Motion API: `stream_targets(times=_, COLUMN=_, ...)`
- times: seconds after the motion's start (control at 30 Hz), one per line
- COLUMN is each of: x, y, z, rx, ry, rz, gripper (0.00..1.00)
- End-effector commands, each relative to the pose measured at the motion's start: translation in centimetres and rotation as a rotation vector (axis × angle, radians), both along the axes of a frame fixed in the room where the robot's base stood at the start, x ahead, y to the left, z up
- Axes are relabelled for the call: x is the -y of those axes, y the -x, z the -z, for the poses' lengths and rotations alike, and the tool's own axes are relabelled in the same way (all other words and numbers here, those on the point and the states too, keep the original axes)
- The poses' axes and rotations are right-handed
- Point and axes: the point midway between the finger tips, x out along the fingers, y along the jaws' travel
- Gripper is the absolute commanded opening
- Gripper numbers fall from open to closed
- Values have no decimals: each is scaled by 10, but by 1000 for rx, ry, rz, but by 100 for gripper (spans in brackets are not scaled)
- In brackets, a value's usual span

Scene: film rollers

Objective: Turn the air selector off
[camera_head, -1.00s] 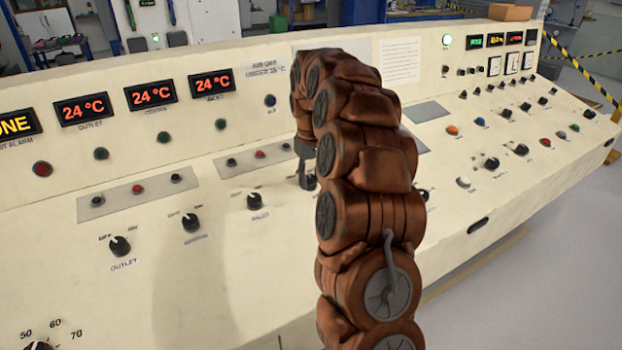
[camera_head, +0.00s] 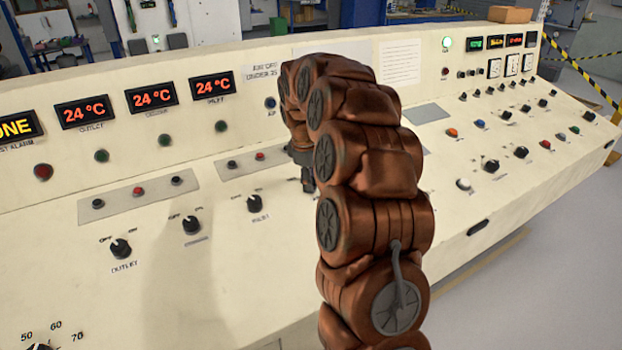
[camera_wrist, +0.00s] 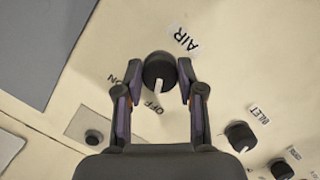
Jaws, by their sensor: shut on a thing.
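The air selector (camera_wrist: 160,69) is a round black knob with a white pointer, beside an AIR label in the wrist view. Its pointer is directed at the OFF mark (camera_wrist: 152,107), away from the ON mark (camera_wrist: 115,81). My gripper (camera_wrist: 159,75) has its two fingers on either side of the knob, shut on it. In the head view my gripper (camera_head: 307,178) is low over the sloped panel, partly behind my arm. The air selector cannot be made out there.
The inlet knob (camera_wrist: 240,137) is close beside my gripper in the wrist view. The cooling knob (camera_head: 191,225) and outlet knob (camera_head: 120,249) are farther left on the console (camera_head: 225,265). A grey button plate (camera_head: 138,198) lies behind them.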

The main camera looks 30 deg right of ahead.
Motion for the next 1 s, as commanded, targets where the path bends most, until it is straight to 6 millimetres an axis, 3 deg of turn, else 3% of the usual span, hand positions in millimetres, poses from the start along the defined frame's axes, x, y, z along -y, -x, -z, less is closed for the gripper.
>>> stream_targets(times=0.5, x=0, y=0, z=1, rx=-3, ry=3, rz=-21, gripper=4)
stream_targets(times=0.53, x=0, y=0, z=1, rx=-3, ry=3, rz=-21, gripper=40)
stream_targets(times=0.77, x=0, y=0, z=0, rx=-2, ry=4, rz=-20, gripper=64)
stream_targets(times=1.0, x=0, y=0, z=0, rx=-1, ry=3, rz=-19, gripper=64)
